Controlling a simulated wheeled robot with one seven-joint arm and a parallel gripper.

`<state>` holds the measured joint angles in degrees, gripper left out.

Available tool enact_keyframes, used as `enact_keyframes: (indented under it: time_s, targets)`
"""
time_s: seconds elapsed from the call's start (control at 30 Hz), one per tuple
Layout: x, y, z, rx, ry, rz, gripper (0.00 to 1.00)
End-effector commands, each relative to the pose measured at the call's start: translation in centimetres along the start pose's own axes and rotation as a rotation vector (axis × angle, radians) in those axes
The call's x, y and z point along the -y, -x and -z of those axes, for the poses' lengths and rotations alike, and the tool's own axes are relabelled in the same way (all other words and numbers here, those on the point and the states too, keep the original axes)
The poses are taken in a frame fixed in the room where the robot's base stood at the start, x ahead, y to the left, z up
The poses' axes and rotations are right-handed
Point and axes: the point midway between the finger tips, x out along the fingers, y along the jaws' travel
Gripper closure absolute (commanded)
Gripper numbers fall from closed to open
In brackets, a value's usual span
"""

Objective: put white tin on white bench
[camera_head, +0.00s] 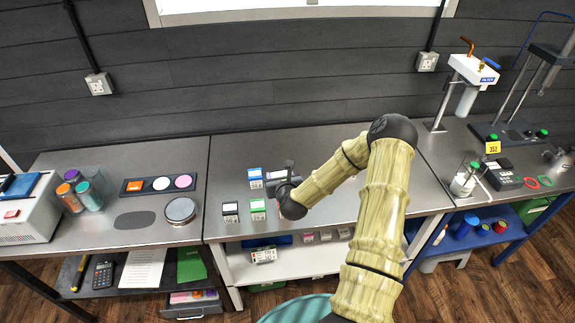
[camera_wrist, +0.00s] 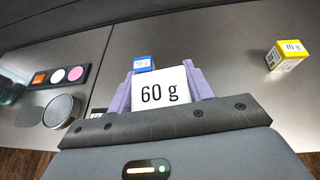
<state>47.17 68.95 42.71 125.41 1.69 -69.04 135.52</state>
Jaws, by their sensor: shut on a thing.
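In the wrist view a white tin (camera_wrist: 162,91) with "60 g" on its face sits between the purple fingers of my gripper (camera_wrist: 160,88), which is shut on it. In the head view my gripper (camera_head: 284,183) is over the middle bench, whose steel top (camera_head: 320,145) rests on a white frame with a white shelf (camera_head: 230,262). This is the white-framed bench among the three. The held tin is hard to make out in the head view. Whether it touches the bench top cannot be told.
Near my gripper stand blue-topped (camera_head: 255,177), black-topped (camera_head: 230,211) and green-topped (camera_head: 258,209) boxes. A yellow box (camera_wrist: 287,54) shows in the wrist view. The left bench holds a round tin (camera_head: 180,210) and a dark tray (camera_head: 133,187). The bench's back left is clear.

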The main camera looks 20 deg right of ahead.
Motion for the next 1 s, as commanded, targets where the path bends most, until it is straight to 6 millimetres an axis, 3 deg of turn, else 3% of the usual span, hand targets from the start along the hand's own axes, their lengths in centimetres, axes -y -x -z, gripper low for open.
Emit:
enact_keyframes:
  time_s: [0.27,0.5,0.73,1.0]
  targets:
    - [-4.5,1.9,4.5,-0.003,0.029,-0.074,0.75]
    - [-8.5,3.5,10.6,0.003,0.047,-0.145,0.75]
    - [-10.1,3.1,15.6,0.009,0.049,-0.172,0.75]
    - [-10.4,2.9,17.0,0.012,0.050,-0.176,0.75]
